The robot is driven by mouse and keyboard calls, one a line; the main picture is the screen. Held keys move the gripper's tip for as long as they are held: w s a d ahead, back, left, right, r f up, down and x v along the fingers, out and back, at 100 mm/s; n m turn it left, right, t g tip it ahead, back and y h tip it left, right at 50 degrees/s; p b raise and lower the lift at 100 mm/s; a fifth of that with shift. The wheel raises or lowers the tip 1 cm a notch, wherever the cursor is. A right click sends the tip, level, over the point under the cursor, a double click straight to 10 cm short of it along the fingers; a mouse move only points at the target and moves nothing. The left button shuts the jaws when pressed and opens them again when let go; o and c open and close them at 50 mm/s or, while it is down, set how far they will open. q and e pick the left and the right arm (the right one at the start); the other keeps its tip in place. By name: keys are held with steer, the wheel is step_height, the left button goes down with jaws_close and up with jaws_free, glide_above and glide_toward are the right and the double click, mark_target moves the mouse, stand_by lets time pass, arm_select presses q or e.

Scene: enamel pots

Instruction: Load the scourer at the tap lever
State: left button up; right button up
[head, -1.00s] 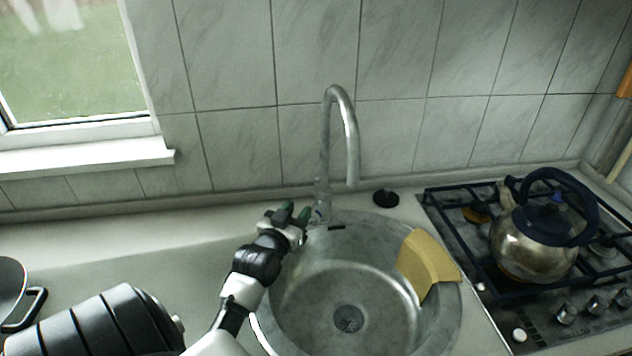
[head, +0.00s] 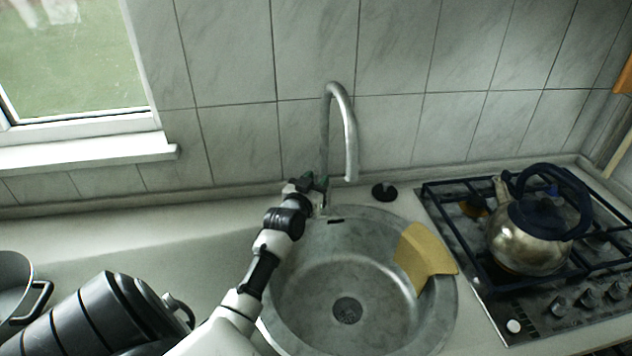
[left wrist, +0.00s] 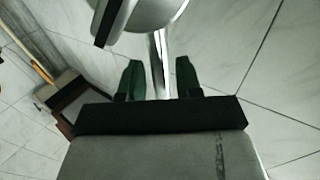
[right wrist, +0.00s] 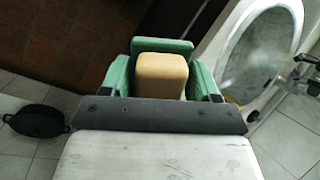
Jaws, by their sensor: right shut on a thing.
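The metal tap (head: 347,150) stands behind the round sink. My left gripper (head: 316,182) is at the lower part of the tap stem; the lever is hard to make out behind it. In the left wrist view its green fingers (left wrist: 160,82) are open, with a narrow metal bar of the tap (left wrist: 161,62) showing between them. I cannot tell whether they touch it. In the right wrist view my right gripper (right wrist: 163,85) is shut on a tan block (right wrist: 162,70), which looks like the scourer. The right gripper is outside the head view.
A yellow cloth (head: 424,255) lies over the right rim of the sink (head: 300,310). A kettle (head: 530,235) stands on the gas hob at right.

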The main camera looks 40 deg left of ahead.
arm_select(q)
jaws_close()
steer(key=shift+s+d+f+t+b, duration=0.1)
steer(key=shift+s+f+t+b, duration=0.25)
steer(key=shift+b, duration=0.7)
arm_select(e)
steer(key=shift+f, duration=1)
arm_select(q)
steer(key=shift+s+d+r+t, duration=0.1)
steer(key=shift+s+r+t, duration=0.1)
steer(key=shift+r+t, duration=0.05)
arm_select(e)
steer(key=shift+f, duration=0.25)
arm_select(q)
steer(key=shift+r, duration=0.1)
steer(key=shift+o, duration=0.5)
jaws_free()
arm_select(e)
steer(key=shift+f+b, duration=0.65)
steer(key=shift+b, duration=0.25)
arm_select(q)
steer(key=v, duration=1.2)
arm_select(e)
steer(key=shift+f, duration=0.1)
